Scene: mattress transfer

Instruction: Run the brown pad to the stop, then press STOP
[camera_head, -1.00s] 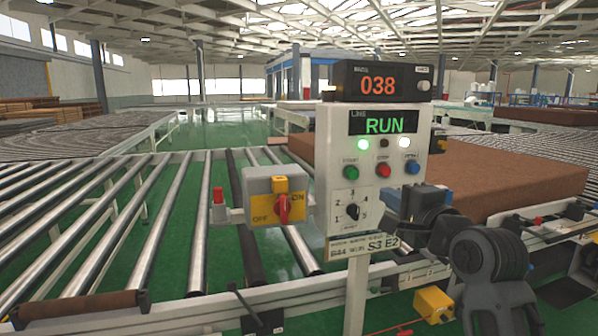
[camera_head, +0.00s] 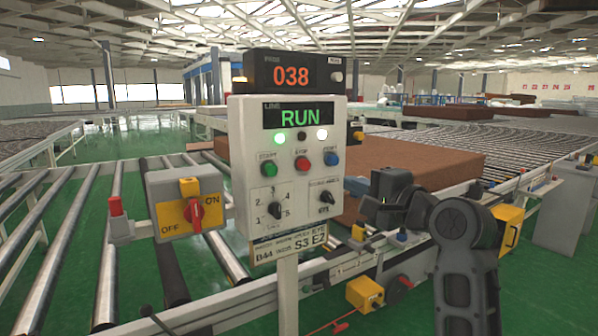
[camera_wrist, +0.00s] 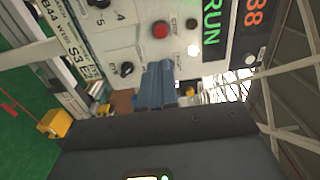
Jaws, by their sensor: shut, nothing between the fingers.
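The brown pad (camera_head: 430,150) lies flat on the roller line behind the control panel (camera_head: 245,200), which hides part of it; a strip of brown shows left of the panel. The red STOP button (camera_head: 302,163) sits between a green and a blue button. It also shows in the wrist view (camera_wrist: 160,31). The line display (camera_head: 299,117) reads RUN in green, and the counter above (camera_head: 291,76) reads 038. My gripper (camera_head: 350,185) is right of the panel, below button height; its blue-grey fingers (camera_wrist: 157,72) are together and empty, apart from the button.
A grey and yellow box with a red ON/OFF switch (camera_head: 195,212) juts out left of the panel. Below the buttons are two black selector knobs. A yellow box (camera_head: 365,294) is low by the line's frame. Bare rollers (camera_head: 110,235) lie left of the panel.

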